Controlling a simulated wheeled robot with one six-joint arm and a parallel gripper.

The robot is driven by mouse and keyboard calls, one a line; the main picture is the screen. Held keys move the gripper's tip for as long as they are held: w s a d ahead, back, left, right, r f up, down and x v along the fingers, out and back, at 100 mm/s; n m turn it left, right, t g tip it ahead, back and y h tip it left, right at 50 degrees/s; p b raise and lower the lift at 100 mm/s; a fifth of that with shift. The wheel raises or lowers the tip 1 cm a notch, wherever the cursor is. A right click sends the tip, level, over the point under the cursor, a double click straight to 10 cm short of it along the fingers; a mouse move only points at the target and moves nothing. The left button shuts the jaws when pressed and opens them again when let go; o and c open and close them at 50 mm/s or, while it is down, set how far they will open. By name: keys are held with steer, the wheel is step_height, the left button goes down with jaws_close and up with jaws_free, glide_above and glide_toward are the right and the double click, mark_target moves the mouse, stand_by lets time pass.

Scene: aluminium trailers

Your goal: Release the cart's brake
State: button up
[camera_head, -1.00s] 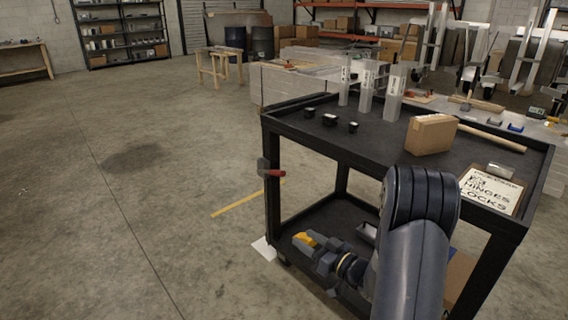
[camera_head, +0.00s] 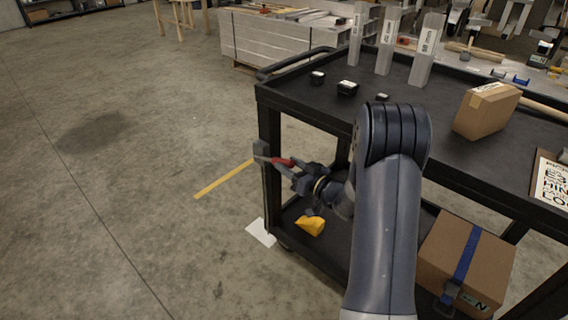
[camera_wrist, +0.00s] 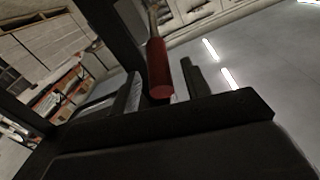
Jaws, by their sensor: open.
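The black cart (camera_head: 330,115) stands in front of me. Its brake lever has a red handle (camera_head: 281,161) on a grey bracket at the cart's near left corner post. My gripper (camera_head: 296,172) is at the handle, coming from the right. In the wrist view the red handle (camera_wrist: 158,72) sticks out toward the camera between my two fingers (camera_wrist: 163,86). The fingers stand apart with a gap beside the handle, mainly on the right. Whether either finger touches it is unclear.
The lower shelf holds a yellow piece (camera_head: 310,226) and a strapped box (camera_head: 466,262).

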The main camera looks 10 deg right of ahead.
mark_target(273, 160)
steer(key=shift+x, duration=1.35)
steer(key=shift+c, duration=0.4)
jaws_close()
